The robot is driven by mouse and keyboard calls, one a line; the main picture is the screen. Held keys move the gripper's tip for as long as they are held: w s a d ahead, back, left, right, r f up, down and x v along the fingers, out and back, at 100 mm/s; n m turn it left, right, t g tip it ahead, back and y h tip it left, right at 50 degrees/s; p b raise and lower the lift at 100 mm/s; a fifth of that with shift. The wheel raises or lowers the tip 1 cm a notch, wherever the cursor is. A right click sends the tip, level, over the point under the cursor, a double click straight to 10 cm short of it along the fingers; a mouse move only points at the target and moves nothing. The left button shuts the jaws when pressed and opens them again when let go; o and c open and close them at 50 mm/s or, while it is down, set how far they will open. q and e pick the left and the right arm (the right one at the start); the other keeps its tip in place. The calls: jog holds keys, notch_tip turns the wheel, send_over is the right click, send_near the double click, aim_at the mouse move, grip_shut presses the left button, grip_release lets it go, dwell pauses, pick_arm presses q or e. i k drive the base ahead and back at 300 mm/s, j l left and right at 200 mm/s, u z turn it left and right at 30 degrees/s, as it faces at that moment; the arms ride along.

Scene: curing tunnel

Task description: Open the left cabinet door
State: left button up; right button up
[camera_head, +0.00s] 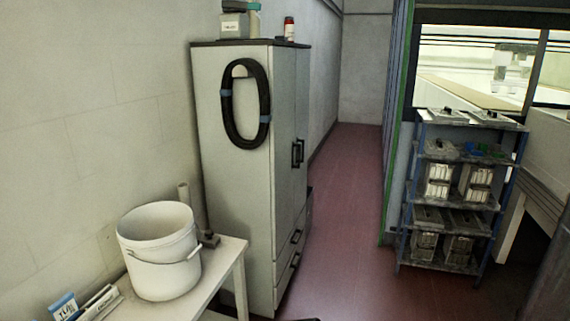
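A tall pale cabinet (230,170) with a dark top stands left of the middle in the head view, its side turned to me. Its front faces right and is seen at a steep slant. Two narrow doors show there, the nearer door (285,110) and the farther door (302,95), with dark handles (297,153) close together at mid height. Both doors look shut. Drawers (292,255) with dark handles sit below them. Neither of my grippers is in view.
A black coiled hose (229,122) hangs on the cabinet's side. A white table (224,262) with a white bucket (160,284) stands at front left. A blue-framed shelf (408,215) with boxes stands at right. The reddish floor (345,200) between cabinet and shelf is clear.

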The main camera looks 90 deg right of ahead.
aim_at(281, 59)
jog(key=z, duration=2.8)
jog(key=i+l, duration=1.5)
jog(key=i+j+u, duration=0.05)
